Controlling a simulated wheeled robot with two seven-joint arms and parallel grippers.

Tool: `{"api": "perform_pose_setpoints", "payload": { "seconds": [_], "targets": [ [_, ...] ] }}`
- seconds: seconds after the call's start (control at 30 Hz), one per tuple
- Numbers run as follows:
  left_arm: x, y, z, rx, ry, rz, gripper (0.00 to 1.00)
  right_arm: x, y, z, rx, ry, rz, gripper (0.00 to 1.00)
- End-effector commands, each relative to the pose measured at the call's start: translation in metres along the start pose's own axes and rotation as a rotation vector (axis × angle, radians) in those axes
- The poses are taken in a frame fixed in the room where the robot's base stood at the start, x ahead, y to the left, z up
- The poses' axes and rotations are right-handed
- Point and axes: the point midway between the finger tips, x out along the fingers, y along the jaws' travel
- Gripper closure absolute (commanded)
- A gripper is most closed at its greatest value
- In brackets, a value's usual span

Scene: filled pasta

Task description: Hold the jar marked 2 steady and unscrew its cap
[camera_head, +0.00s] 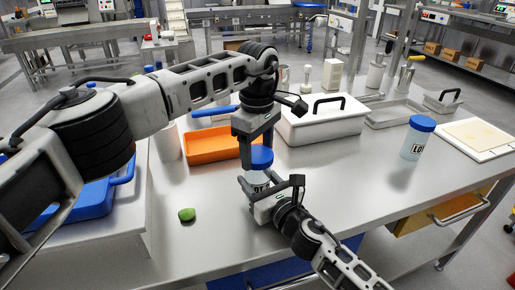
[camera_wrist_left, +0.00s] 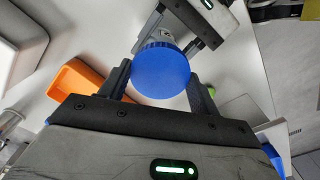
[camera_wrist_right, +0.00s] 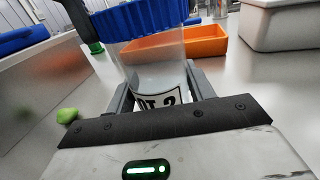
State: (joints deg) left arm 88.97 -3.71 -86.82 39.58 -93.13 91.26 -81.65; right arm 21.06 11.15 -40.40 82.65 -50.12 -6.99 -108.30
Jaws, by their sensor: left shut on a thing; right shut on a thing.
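The jar marked 2 (camera_wrist_right: 155,60) is clear, with a black-and-white label whose "2" shows in the right wrist view. It stands upright at the middle of the table, its blue cap (camera_head: 262,157) on top. My right gripper (camera_head: 272,183) is shut on the jar's body from the near side, below the cap. My left gripper (camera_head: 257,150) comes down from above and is shut on the cap, with one finger on each side. The cap's round top faces the left wrist view (camera_wrist_left: 162,72). The head view hides much of the jar behind my right gripper.
An orange tray (camera_head: 205,155) lies behind and left of the jar. A white lidded box (camera_head: 322,128) stands behind right. Another blue-capped jar (camera_head: 416,140) stands at right, near a white board (camera_head: 478,154). A green lump (camera_head: 187,214) lies front left. The front table is mostly clear.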

Motion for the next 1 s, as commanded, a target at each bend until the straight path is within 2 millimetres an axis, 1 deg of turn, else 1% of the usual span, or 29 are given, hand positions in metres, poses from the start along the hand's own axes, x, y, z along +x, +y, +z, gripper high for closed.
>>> {"api": "perform_pose_setpoints", "payload": {
  "seconds": [0.03,0.1,0.57,1.0],
  "targets": [
    [-0.0004,-0.0002,-0.0004,-0.116,0.001,0.0,0.65,-0.0002,-0.0006,-0.0011,0.001,0.002,-0.002,1.0],
    [-0.0004,-0.0004,-0.0003,-0.294,0.0,-0.001,0.65,-0.0002,-0.0006,-0.0011,0.001,0.002,-0.002,1.0],
    [-0.0012,-0.0005,0.0002,-1.462,0.0,0.0,0.65,-0.0002,-0.0009,-0.0012,0.001,0.003,-0.003,1.0],
    [-0.002,-0.0001,0.001,-2.583,0.0,0.001,0.65,-0.0002,-0.0012,-0.0013,0.001,0.003,-0.003,1.0]
  ]
}}
